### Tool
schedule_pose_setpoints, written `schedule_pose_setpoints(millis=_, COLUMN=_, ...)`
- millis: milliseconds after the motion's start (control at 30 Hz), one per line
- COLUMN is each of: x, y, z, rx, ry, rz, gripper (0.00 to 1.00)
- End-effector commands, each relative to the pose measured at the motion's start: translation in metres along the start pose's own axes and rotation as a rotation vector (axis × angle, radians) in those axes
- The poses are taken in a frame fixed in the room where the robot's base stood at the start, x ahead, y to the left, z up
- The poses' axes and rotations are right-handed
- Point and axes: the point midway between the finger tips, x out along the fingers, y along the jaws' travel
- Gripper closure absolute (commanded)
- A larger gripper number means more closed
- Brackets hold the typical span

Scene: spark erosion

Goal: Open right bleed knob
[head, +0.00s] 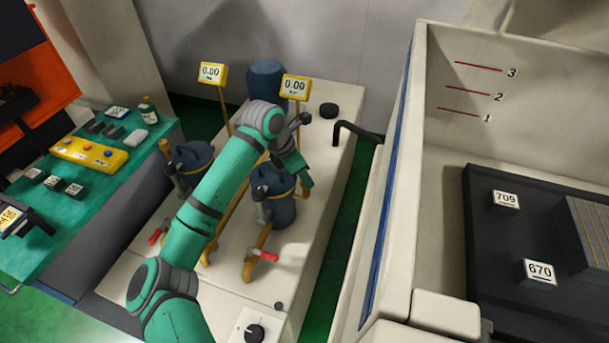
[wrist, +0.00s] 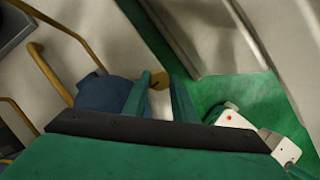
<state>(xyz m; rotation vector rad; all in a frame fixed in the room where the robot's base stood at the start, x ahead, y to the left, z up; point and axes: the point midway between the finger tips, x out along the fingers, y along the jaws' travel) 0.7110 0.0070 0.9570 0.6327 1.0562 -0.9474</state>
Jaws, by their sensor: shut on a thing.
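The right blue filter housing (head: 280,208) stands upright on the pale cabinet, with my arm reaching over it. My gripper (head: 308,184) points down beside the housing's right side in the head view. In the wrist view my gripper (wrist: 162,80) has its two green fingers on either side of a small round brass-coloured knob (wrist: 158,80), next to the blue housing (wrist: 102,95). The fingers are shut on this knob. The knob is hidden in the head view. The left housing (head: 190,165) stands beside, partly behind my arm.
Gauges reading 0.00 stand behind the left (head: 212,73) and right (head: 295,87) housings. Red-handled valves (head: 262,255) sit in front. A black bent pipe (head: 358,132) and a tall pale tank wall (head: 395,170) are to the right. A green-topped bench (head: 90,190) is at left.

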Motion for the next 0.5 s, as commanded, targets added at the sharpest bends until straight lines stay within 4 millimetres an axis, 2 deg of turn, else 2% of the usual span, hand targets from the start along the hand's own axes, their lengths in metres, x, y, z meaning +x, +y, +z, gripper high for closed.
schedule_pose_setpoints(millis=267, x=-0.0007, y=-0.0009, z=-0.0014, rx=-0.123, ry=0.002, rz=0.053, gripper=0.98)
schedule_pose_setpoints(millis=500, x=-0.0008, y=-0.0029, z=-0.0006, rx=-0.316, ry=0.003, rz=0.134, gripper=0.98)
